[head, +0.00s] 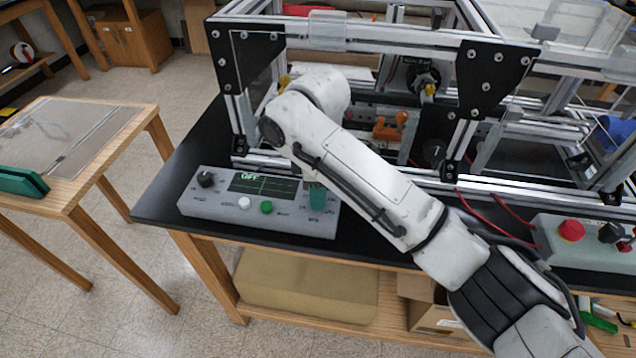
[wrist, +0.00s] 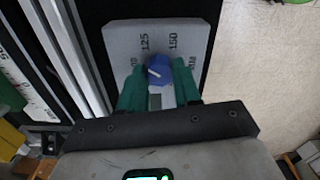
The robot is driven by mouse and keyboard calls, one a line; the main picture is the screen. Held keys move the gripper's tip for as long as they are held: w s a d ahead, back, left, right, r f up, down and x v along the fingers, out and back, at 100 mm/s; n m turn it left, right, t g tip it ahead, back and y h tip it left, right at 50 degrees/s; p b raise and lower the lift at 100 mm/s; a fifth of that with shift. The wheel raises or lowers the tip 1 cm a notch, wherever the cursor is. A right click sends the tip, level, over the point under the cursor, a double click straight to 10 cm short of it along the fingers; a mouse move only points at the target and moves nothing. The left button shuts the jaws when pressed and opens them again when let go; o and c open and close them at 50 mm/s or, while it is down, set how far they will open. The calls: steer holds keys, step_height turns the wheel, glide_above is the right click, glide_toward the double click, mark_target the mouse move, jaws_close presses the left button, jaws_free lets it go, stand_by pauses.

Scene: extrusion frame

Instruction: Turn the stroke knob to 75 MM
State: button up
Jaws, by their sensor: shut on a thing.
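The grey control box (head: 250,221) lies on the black table top. It has a dark screen (head: 262,184) with green text that looks like "OFF". My gripper (head: 317,198) points down at the box's right end, and its green fingers hide the knob there. In the wrist view the knob (wrist: 161,70) is blue with a white pointer line. My green fingers (wrist: 160,92) are shut on it from both sides. The marks 125 and 150 show past the knob; other marks are partly hidden. The pointer's exact mark cannot be told.
The box also bears a black knob (head: 206,180), a white button (head: 244,203) and a green button (head: 266,207). The metal extrusion frame (head: 236,100) stands close behind. A second box with a red button (head: 571,230) is at the right.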

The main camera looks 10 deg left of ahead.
steer(key=n+p, duration=0.1)
steer(key=n, duration=0.3)
steer(key=shift+n, duration=0.3)
steer(key=n, duration=0.4)
steer(key=shift+n+p, duration=0.3)
steer(key=shift+p, duration=0.1)
steer(key=n, duration=0.9)
steer(key=shift+n, duration=0.3)
steer(key=o, duration=1.1)
steer(key=shift+c, duration=0.2)
steer(key=shift+r+b, duration=0.1)
steer(key=shift+b, duration=0.2)
